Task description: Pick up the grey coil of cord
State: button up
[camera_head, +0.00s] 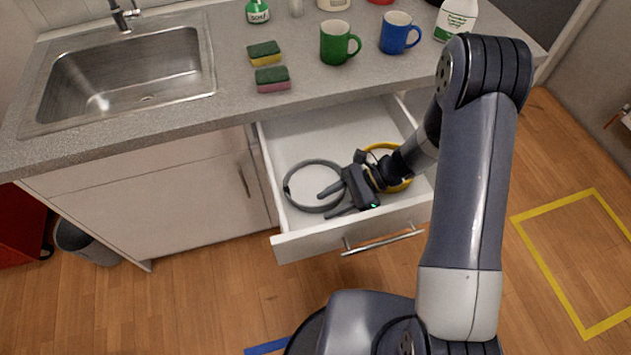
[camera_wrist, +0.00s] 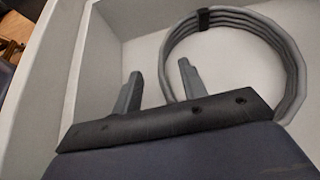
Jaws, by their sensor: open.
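The grey coil of cord (camera_head: 288,186) lies flat on the floor of the open white drawer (camera_head: 320,130), toward its left side. In the wrist view the coil (camera_wrist: 291,62) is a ring of several turns with a black tie at its far edge. My gripper (camera_head: 325,203) is inside the drawer, its two fingers apart and pointing left over the near right part of the ring. In the wrist view my gripper (camera_wrist: 160,85) is empty, with one finger overlapping the coil's left edge. Whether it touches the cord I cannot tell.
A yellow coil (camera_head: 402,184) lies in the drawer at the right, partly hidden behind my wrist. The drawer's front wall (camera_head: 300,243) and sides surround my gripper. The counter above holds a sink, sponges (camera_head: 272,79), a green mug (camera_head: 337,43) and a blue mug (camera_head: 396,33).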

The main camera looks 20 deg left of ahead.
jog(key=shift+s+a+f, duration=0.15)
jog(key=shift+a, duration=0.05)
jog(key=shift+c, duration=0.3)
grip_shut()
